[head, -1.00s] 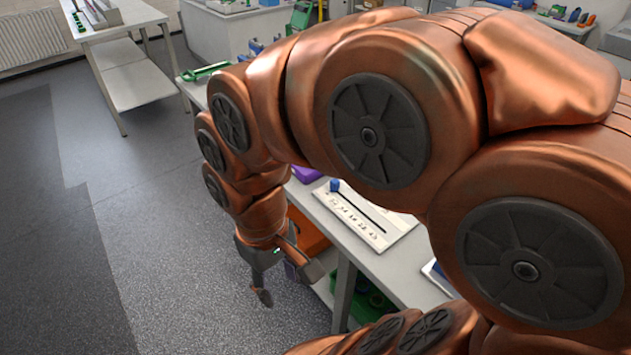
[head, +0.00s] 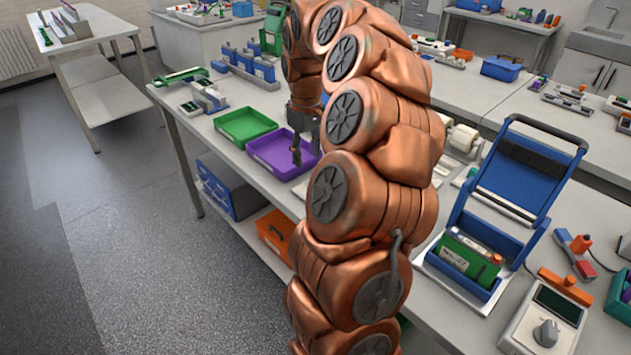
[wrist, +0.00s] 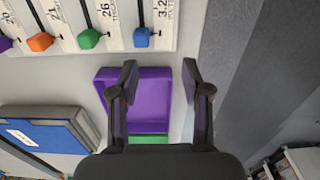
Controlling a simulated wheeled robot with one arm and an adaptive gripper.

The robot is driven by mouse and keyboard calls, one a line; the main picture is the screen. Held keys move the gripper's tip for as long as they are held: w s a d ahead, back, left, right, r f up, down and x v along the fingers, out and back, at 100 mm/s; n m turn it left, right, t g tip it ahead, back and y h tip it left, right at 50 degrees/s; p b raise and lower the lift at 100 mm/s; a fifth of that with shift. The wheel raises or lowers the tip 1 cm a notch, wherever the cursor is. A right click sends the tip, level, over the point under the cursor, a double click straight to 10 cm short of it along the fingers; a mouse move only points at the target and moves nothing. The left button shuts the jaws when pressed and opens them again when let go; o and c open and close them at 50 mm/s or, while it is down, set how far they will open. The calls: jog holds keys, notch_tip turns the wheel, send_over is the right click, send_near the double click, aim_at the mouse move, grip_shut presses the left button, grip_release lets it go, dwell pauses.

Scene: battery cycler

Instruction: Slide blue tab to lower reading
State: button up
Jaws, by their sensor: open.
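The blue tab (wrist: 141,37) sits on a dark slot in a white slider panel (wrist: 112,10) at the top of the wrist view. A printed reading that looks like 3.2 stands beside it. Green (wrist: 89,39) and orange (wrist: 40,42) tabs sit on slots to its left, and a purple one is cut by the left edge. My gripper (wrist: 160,72) is open and empty, its fingertips below the blue tab in the picture and apart from it. In the head view my gripper (head: 304,148) points down near the purple tray; my arm hides the panel there.
A purple tray (head: 262,158) lies below my gripper, with a green tray (head: 245,125) beside it. A blue battery case (head: 500,225) with raised lid and a grey meter (head: 548,320) stand at the right. Open floor (head: 130,230) lies left of the table.

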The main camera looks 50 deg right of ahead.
jog(key=d, duration=0.1)
jog(key=d+f, duration=0.1)
jog(key=shift+s+d+f, duration=0.1)
jog(key=shift+s+d, duration=0.25)
jog(key=shift+f+p, duration=0.7)
jog(key=shift+f, duration=3.1)
grip_shut()
